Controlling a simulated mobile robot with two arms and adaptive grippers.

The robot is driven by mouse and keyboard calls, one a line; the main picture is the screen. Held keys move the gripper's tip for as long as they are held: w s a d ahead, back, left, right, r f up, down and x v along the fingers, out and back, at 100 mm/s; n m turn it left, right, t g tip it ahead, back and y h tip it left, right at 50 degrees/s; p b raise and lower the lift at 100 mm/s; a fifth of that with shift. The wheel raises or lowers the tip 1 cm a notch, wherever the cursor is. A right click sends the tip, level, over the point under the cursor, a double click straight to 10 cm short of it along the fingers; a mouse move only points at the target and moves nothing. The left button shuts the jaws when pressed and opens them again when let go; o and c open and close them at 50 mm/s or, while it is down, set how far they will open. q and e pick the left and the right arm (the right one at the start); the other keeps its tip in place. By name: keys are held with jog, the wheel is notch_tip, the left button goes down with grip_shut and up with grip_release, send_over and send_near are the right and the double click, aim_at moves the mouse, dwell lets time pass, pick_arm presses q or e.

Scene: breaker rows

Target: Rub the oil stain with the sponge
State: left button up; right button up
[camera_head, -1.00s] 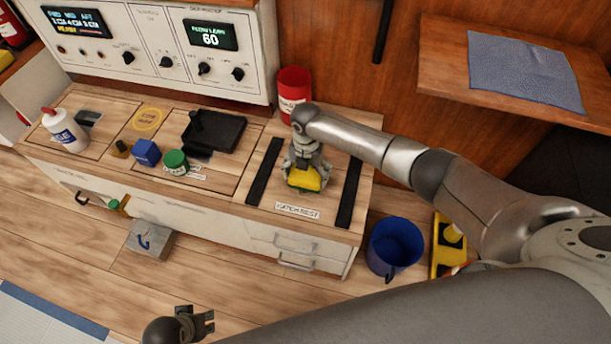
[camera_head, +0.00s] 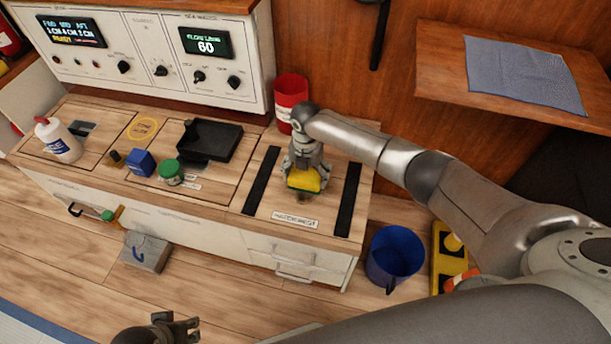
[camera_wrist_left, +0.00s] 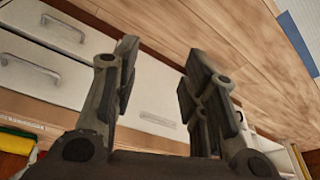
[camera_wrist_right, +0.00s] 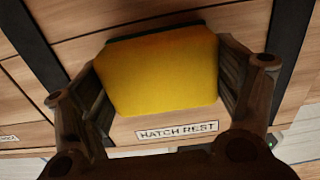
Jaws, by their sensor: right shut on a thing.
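A yellow sponge (camera_head: 304,180) with a green layer is held between the fingers of my right gripper (camera_head: 303,168), over the hatch-rest panel (camera_head: 276,205) between two black strips. In the right wrist view the sponge (camera_wrist_right: 158,68) fills the space between the fingers. A small dark stain (camera_head: 304,197) shows on the wood just in front of the sponge; I cannot tell how much lies hidden under it. Whether the sponge touches the wood is unclear. My left gripper (camera_head: 178,326) is low in the head view, empty, its fingers (camera_wrist_left: 158,85) apart in the left wrist view.
A red can (camera_head: 291,98) stands behind the right gripper. A black tray (camera_head: 210,140), green-lidded jar (camera_head: 171,171), blue box (camera_head: 140,162) and white bottle (camera_head: 60,142) are further left on the counter. A blue bucket (camera_head: 395,253) stands on the floor to the right.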

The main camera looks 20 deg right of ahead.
jog(key=shift+w+d+f+b, duration=0.1)
jog(key=shift+w+d+b, duration=0.15)
jog(key=shift+w+b, duration=0.05)
jog(key=shift+w+d+b, duration=0.35)
jog(key=shift+w+b, duration=0.15)
jog(key=shift+w+d+b, duration=0.25)
jog(key=shift+w+b, duration=0.15)
jog(key=shift+b, duration=0.2)
jog(key=shift+w+d, duration=0.2)
jog(key=shift+w, duration=0.15)
pick_arm(q)
jog(key=v, duration=0.5)
jog(key=shift+a+r, duration=0.1)
